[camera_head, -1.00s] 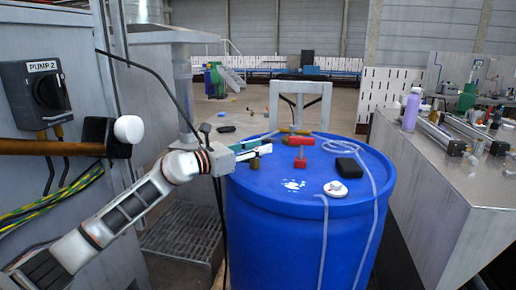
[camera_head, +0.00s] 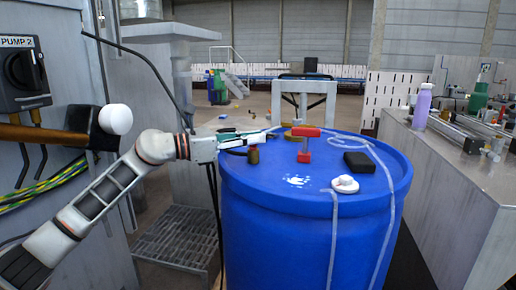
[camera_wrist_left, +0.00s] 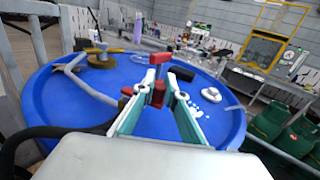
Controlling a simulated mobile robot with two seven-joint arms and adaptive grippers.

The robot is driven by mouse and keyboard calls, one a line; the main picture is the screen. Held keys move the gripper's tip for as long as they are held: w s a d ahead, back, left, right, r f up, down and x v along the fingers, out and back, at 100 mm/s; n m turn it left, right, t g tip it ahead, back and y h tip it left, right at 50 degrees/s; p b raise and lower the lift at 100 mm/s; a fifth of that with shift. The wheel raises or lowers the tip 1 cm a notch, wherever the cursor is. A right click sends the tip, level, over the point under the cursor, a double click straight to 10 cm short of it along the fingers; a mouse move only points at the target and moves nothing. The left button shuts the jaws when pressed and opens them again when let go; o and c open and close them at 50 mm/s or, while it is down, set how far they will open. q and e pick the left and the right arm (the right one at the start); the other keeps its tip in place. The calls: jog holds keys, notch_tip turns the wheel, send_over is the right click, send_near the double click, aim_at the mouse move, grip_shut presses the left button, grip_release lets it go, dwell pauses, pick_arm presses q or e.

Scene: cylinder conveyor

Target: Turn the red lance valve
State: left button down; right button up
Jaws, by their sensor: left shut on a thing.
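The red lance valve (camera_head: 304,145) stands upright on the blue drum's lid (camera_head: 275,170), its crossbar on top of a short stem. It also shows in the left wrist view (camera_wrist_left: 157,73). My left gripper (camera_head: 274,130) reaches in from the left, low over the lid. In the left wrist view its two green fingers (camera_wrist_left: 160,97) stand on either side of the valve's red lower part and are shut on it. The exact contact is hard to see. My right gripper is in neither view.
A black block (camera_head: 359,162), a white round cap (camera_head: 345,184) and pale hoses lie on the lid. A metal bench (camera_head: 460,150) stands right; a pump switch panel (camera_head: 25,75) is at left.

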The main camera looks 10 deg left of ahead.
pick_arm(q)
jog(key=shift+w+a+f+m+g+h+b, duration=0.25)
jog(key=shift+a+f+m+g+h+b, duration=0.15)
jog(key=shift+f+g+b, duration=0.4)
jog(key=shift+a+r+m+g+h+b, duration=0.2)
jog(key=shift+m+g+h+b, duration=0.3)
jog(key=shift+b, duration=0.4)
jog(key=shift+s+r+m+g+b, duration=0.15)
jog(key=shift+r+m+g+b, duration=0.25)
jog(key=shift+g, duration=0.1)
jog(key=shift+s+a+r, duration=0.1)
jog(key=shift+s+r, duration=0.05)
jog(key=shift+r, duration=0.15)
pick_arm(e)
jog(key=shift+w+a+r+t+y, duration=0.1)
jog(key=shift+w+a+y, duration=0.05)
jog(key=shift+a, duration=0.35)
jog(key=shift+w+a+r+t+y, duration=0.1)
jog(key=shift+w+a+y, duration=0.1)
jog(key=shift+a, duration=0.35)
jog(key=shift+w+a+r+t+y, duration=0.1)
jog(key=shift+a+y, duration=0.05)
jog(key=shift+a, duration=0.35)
pick_arm(q)
jog(key=c, duration=2)
grip_release()
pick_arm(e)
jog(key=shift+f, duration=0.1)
